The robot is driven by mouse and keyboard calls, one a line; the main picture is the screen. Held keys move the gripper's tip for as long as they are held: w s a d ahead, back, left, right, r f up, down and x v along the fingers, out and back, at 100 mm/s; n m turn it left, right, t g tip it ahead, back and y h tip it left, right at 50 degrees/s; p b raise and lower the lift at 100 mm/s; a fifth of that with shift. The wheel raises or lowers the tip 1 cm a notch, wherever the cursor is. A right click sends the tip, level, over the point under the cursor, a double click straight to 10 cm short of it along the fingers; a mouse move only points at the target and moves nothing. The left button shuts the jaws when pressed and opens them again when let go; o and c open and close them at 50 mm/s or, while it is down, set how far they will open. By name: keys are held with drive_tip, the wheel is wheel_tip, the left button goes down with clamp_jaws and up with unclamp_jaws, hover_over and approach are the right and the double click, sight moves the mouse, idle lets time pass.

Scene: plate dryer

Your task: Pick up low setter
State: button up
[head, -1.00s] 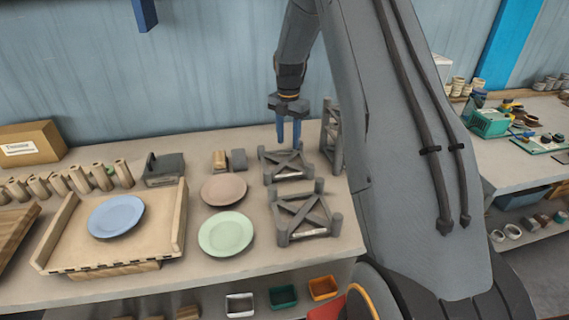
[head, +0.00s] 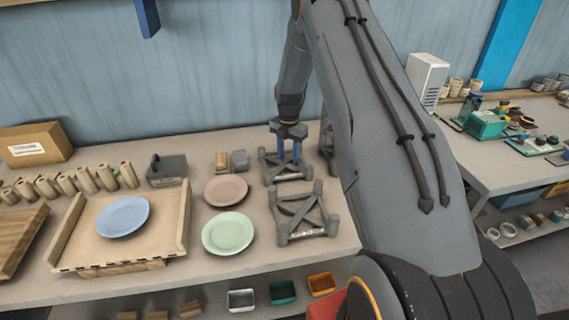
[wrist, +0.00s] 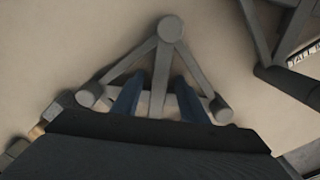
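The low setter (head: 287,176), a grey frame of short posts and crossing bars, stands on the table toward the back right. My gripper (head: 290,155) is lowered onto it from above. In the wrist view the setter (wrist: 172,30) shows as a triangle of bars with round posts. My gripper's blue fingers (wrist: 159,97) are open, one on each side of its middle bar, with a visible gap to the bar. The fingertip depth is hard to judge. Part of the setter is hidden behind my gripper.
A similar grey setter (head: 303,214) stands just in front; a label reading "TALL" shows beside it in the wrist view. Another grey frame (head: 326,146) is partly behind my arm. Green (head: 228,233) and pink (head: 226,189) plates and small blocks (head: 239,160) lie to the left.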

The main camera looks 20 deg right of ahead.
clamp_jaws()
idle(1.4)
